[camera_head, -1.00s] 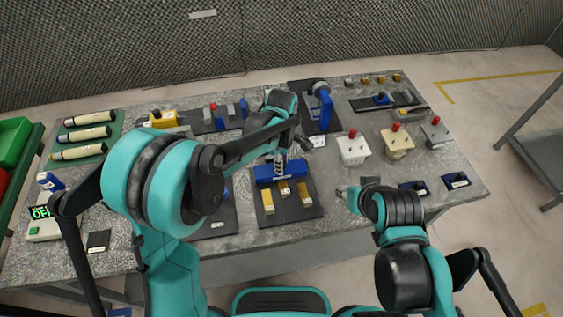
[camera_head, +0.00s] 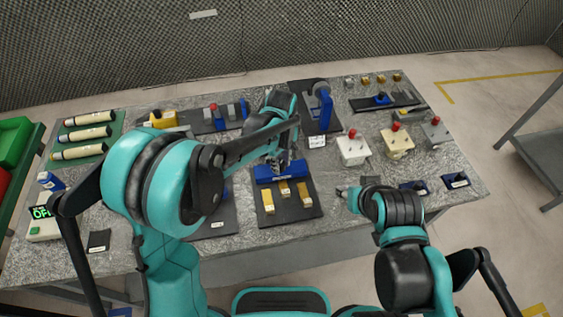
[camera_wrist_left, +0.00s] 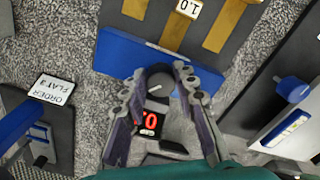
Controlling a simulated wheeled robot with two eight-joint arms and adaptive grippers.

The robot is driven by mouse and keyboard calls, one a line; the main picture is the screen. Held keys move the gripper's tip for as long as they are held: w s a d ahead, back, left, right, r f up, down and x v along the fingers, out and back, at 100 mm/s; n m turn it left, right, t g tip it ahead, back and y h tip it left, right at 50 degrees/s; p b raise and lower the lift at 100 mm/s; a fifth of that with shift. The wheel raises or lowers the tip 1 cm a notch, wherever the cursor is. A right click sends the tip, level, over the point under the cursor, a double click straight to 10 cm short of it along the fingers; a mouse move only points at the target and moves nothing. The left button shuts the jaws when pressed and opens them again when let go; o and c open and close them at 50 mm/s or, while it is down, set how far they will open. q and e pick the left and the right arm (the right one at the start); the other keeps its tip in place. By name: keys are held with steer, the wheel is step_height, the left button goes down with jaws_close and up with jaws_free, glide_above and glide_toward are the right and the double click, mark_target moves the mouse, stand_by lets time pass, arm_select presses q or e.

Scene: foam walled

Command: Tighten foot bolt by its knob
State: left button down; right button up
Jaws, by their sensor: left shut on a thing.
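A blue block (camera_head: 266,173) stands at the back of a dark plate (camera_head: 285,213) with brass-coloured bars, in the middle of the table. In the left wrist view the blue block (camera_wrist_left: 112,60) lies behind my fingertips. My left gripper (camera_wrist_left: 160,78) is shut on a round grey knob (camera_wrist_left: 158,88), with one finger on each side. A small red-digit display (camera_wrist_left: 150,121) shows below the knob, between the fingers. In the head view the left gripper (camera_head: 281,160) is over the block and its wrist hides the knob. My right gripper (camera_head: 343,191) is over the table's front right, its jaws too small to judge.
White and beige boxes with red knobs (camera_head: 353,149) stand right of the block. A blue upright fixture (camera_head: 326,108) stands behind. A box with a lit display (camera_head: 43,229) is at the left front. Another blue-topped fixture (camera_wrist_left: 292,89) lies close at right in the wrist view.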

arm_select(q)
steer(key=m, duration=0.7)
steer(key=shift+s+a, duration=0.1)
steer(key=m, duration=0.6)
steer(key=shift+a+m, duration=0.15)
steer(key=shift+m, duration=0.25)
steer(key=m, duration=0.6)
steer(key=shift+a, duration=0.1)
steer(key=m, duration=0.6)
steer(key=shift+w+m, duration=0.2)
steer(key=shift+m, duration=0.1)
steer(key=c, duration=1.2)
jaws_free()
steer(key=shift+r, duration=0.1)
